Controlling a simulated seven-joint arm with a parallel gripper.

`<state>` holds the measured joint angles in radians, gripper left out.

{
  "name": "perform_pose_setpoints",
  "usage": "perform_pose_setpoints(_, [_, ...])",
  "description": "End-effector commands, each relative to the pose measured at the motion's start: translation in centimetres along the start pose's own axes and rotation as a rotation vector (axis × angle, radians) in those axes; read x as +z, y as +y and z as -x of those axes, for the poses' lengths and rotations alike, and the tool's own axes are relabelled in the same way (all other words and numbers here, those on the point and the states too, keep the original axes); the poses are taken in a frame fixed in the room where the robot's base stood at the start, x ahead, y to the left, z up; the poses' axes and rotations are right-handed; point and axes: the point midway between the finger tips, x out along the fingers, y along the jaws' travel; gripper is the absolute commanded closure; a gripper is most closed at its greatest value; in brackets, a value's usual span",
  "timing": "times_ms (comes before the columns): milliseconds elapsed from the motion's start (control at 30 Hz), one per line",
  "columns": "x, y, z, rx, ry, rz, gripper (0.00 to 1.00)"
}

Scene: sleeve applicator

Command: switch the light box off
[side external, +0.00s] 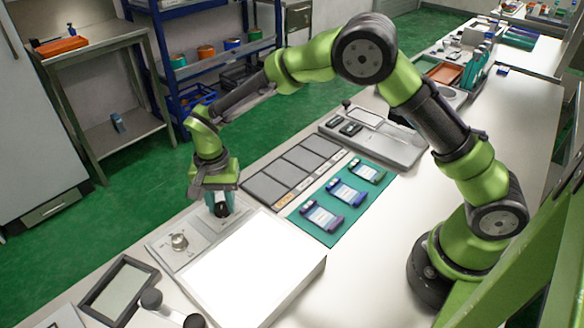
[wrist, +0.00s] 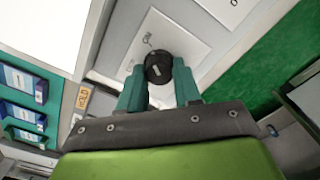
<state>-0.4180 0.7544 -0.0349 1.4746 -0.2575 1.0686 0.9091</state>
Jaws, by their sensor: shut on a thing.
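The light box (side external: 255,268) stands at the front of the bench, its white panel glowing brightly. The lit panel also shows at the upper left of the wrist view (wrist: 50,30). A black rotary knob (wrist: 158,66) sits on a pale plate on the box's control strip, with a light mark on its top. My gripper (side external: 220,198) points down at the far end of that strip. Its two green fingers are shut on the black knob, one on each side. A second, silver knob (side external: 179,241) stands on the strip nearer the camera, apart from my gripper.
A teal mat (side external: 318,232) with several blue and green packets lies right of the box. A row of grey pads (side external: 268,188) lies behind. A dark-framed panel (side external: 117,290) and a black-ended handle (side external: 152,298) are at the front left.

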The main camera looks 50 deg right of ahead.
Motion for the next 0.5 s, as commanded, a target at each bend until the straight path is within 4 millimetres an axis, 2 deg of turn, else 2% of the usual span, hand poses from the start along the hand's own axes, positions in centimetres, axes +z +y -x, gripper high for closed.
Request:
perform_pose_setpoints(267, [-0.06,-0.03,0.07,-0.001,0.0,0.112,0.97])
perform_pose_setpoints(500, [-0.05,-0.08,0.09,-0.001,0.0,0.313,0.97])
